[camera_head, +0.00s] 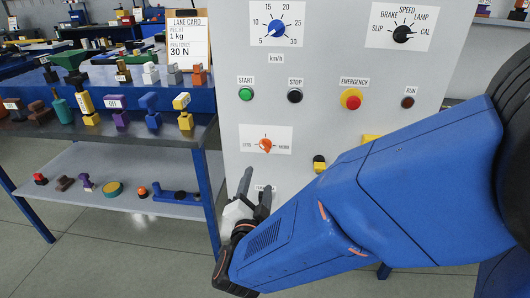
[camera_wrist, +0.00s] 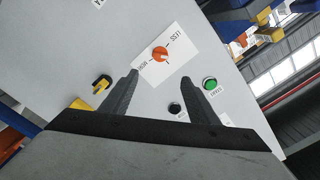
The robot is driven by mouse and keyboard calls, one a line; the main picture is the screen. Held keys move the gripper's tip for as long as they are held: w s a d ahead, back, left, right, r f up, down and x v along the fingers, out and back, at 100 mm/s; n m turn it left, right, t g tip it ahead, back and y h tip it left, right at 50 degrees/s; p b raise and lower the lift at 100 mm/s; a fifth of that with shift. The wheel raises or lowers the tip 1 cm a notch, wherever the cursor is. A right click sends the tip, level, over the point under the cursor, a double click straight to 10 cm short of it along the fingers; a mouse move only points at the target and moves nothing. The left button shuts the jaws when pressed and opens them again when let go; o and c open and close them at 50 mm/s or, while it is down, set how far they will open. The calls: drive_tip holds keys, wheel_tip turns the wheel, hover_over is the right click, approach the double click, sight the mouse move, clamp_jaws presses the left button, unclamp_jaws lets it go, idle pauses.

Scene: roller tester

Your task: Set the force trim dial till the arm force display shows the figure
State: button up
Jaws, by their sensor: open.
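An orange dial (camera_head: 265,146) sits on a white plate marked LESS and MORE on the grey panel. In the wrist view the dial (camera_wrist: 159,54) shows beyond the gap between my fingers, with clear space around it. My gripper (camera_head: 256,184) is open and empty, below the dial in the head view. In the wrist view its two fingers (camera_wrist: 160,84) are spread apart, and nothing is between them. I cannot make out the arm force display; my blue arm hides part of the panel. The lane card (camera_head: 187,40) reads 1 kg and a force of 30 N.
The panel also carries a green START button (camera_head: 246,94), black STOP button (camera_head: 295,96), red emergency button (camera_head: 351,99), blue speed dial (camera_head: 277,28) and black selector (camera_head: 403,34). A yellow-and-black control (camera_head: 319,163) is right of the dial. Shelves (camera_head: 140,188) with objects stand left.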

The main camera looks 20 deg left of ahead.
sight(265, 148)
drive_tip(key=x, duration=1.7)
drive_tip(key=shift+w, duration=0.2)
drive_tip(key=shift+c, duration=0.6)
drive_tip(key=c, duration=0.9)
